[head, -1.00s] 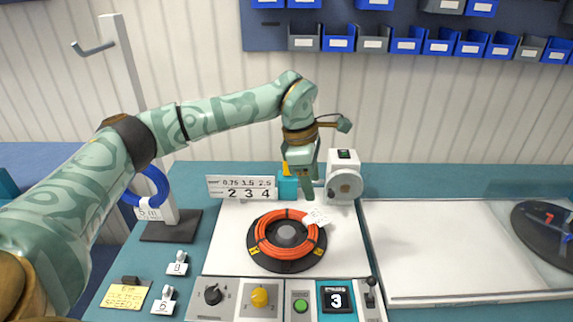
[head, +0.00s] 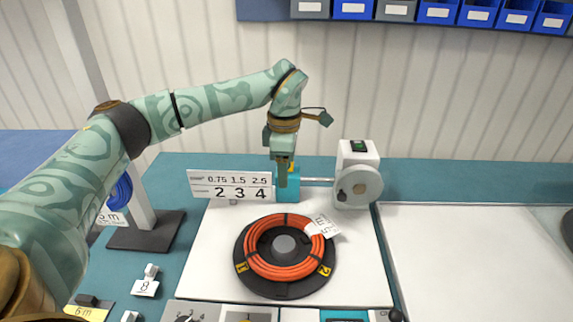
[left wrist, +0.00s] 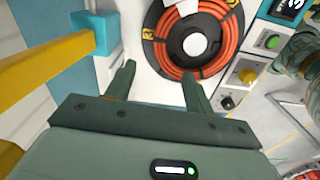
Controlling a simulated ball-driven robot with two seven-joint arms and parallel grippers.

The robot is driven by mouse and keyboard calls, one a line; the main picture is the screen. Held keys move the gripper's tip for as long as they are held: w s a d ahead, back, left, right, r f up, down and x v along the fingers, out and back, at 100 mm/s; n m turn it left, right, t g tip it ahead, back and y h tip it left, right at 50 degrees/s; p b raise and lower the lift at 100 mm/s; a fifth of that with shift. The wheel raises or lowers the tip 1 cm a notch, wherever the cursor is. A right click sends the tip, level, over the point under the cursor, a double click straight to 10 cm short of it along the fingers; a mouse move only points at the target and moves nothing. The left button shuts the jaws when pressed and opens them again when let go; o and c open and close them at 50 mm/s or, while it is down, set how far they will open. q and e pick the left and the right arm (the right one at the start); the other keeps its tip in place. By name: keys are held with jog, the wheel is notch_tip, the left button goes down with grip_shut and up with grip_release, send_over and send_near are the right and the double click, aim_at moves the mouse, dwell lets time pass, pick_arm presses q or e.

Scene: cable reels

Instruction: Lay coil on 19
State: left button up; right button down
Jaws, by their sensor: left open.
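An orange-red coil (head: 252,258) lies on a black round reel plate (head: 262,286) around a grey hub, with a white paper tag (head: 322,226) on its right side. The coil also shows in the left wrist view (left wrist: 176,66), beyond the fingertips. My left gripper (head: 282,184) is open and empty, above and behind the coil in the head view, in front of a teal block. In the left wrist view its two fingers (left wrist: 158,76) stand apart with nothing between them. My right gripper is not in view. No place marked 19 can be read.
A sign (head: 230,187) with numbers stands left of my gripper. A white device with a grey wheel (head: 358,186) stands right. A stand holds a blue coil (head: 120,192) at left. Small numbered tags (head: 146,286) lie front left. A white panel (head: 470,250) at right is clear.

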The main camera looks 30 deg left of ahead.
aim_at(285, 217)
pick_arm(q)
notch_tip(285, 217, down, 14)
jog(key=b, duration=0.4)
jog(key=shift+s+d, duration=0.1)
jog(key=shift+f+b, duration=0.3)
jog(key=shift+f, duration=0.15)
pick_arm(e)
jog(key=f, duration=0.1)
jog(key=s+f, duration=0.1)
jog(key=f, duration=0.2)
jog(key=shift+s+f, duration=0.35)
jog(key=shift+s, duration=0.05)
pick_arm(q)
grip_shut()
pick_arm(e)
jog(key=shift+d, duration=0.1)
